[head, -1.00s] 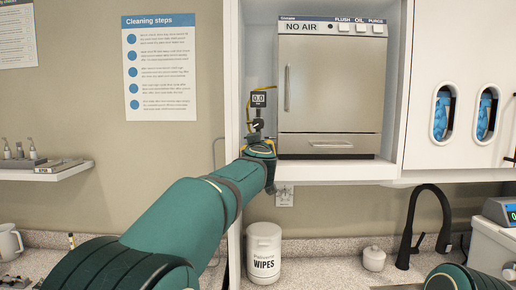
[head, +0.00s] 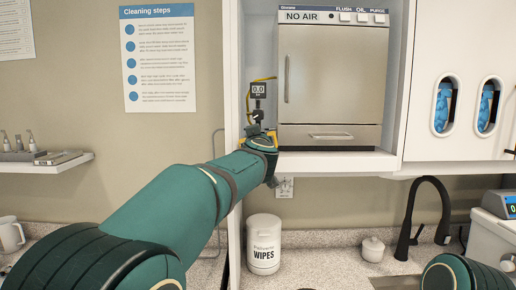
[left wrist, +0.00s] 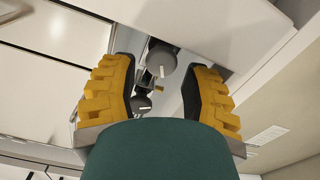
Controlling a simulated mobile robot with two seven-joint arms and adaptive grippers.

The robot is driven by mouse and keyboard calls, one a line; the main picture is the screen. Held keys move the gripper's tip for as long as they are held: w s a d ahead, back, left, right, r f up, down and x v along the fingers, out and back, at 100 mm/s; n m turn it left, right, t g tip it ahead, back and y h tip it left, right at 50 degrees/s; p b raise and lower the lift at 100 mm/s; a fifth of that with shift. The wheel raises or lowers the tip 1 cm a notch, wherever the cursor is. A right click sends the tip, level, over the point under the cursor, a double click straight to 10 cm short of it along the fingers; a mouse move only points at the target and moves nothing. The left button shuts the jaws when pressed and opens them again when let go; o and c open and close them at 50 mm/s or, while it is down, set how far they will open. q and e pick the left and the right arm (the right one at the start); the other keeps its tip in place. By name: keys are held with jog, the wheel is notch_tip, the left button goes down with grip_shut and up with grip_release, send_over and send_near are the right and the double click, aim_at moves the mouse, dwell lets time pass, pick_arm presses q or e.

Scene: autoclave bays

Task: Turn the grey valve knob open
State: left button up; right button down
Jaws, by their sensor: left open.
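A black gauge (head: 258,90) reading 0.0 stands on the cabinet's inner left side, with a dark knob (head: 258,116) just below it. My left gripper (head: 258,134) is below that knob, partly hidden by my own wrist. In the left wrist view my left gripper (left wrist: 161,66) is open, with its yellow, black-padded fingers on either side of two rounded knobs. The larger grey knob (left wrist: 161,60) is between the fingertips. A smaller dark knob (left wrist: 143,105) with a white mark is nearer the palm. Contact cannot be told. My right gripper is not in view.
The steel autoclave (head: 330,85) labelled NO AIR stands close to the right of the knob, door shut. The white cabinet wall (head: 233,80) is close on the left. A yellow hose (head: 262,80) runs behind the gauge. A wipes tub (head: 263,245) stands on the counter below.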

pick_arm(q)
jog(key=s, duration=1)
jog(key=shift+s, duration=0.15)
